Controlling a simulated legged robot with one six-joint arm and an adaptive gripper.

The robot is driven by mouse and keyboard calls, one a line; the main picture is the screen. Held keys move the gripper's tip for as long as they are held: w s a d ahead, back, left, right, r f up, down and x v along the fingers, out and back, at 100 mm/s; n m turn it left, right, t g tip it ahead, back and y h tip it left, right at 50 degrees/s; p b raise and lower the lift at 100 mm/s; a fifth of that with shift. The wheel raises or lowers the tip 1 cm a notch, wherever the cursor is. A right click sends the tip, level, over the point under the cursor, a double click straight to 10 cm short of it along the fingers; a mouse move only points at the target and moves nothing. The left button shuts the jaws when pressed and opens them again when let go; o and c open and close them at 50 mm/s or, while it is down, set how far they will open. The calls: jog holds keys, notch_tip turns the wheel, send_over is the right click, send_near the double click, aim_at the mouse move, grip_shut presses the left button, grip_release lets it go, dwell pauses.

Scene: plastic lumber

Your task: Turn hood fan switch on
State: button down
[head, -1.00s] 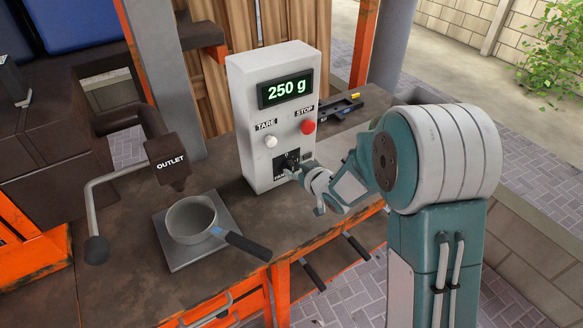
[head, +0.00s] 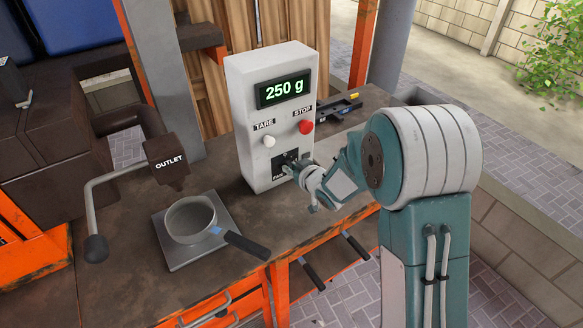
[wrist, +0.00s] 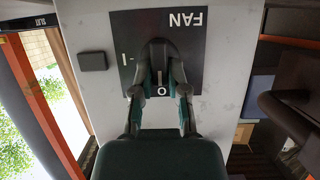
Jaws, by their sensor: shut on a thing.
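The fan switch is a dark knob (wrist: 158,52) on a black plate marked FAN (wrist: 188,28), low on the front of the white control box (head: 245,130). In the wrist view the plate appears upside down, with an "I" mark on the left and an "O" mark below the knob. A white line on the knob points toward the "O". My gripper (wrist: 159,85) is shut on the knob, one finger on each side. In the head view my gripper (head: 299,170) reaches the plate from the right and partly covers it.
The box display reads 250 g, above a white TARE button (head: 268,142) and a red STOP button (head: 305,126). A pan (head: 192,222) on a square plate stands left on the workbench, below the OUTLET block (head: 168,165). A small dark button (wrist: 92,61) sits beside the fan plate.

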jog(key=shift+w, duration=0.15)
jog(key=shift+w+d+m+g+y, duration=0.15)
jog(key=shift+m+g+y, duration=0.25)
jog(key=shift+m+y, duration=0.55)
jog(key=m, duration=0.1)
jog(key=m+y, duration=0.1)
jog(key=m, duration=0.1)
jog(key=m+y, duration=0.1)
jog(key=shift+w+d+f+g, duration=0.15)
jog(key=shift+f+g, duration=0.1)
jog(key=shift+g, duration=0.15)
jog(key=m, duration=0.1)
jog(key=m+y, duration=0.2)
jog(key=m, duration=0.1)
jog(key=shift+d+f, duration=0.1)
jog(key=shift+f, duration=0.15)
jog(key=shift+f+m+y, duration=0.15)
jog(key=shift+m+y, duration=0.6)
jog(key=shift+m, duration=1)
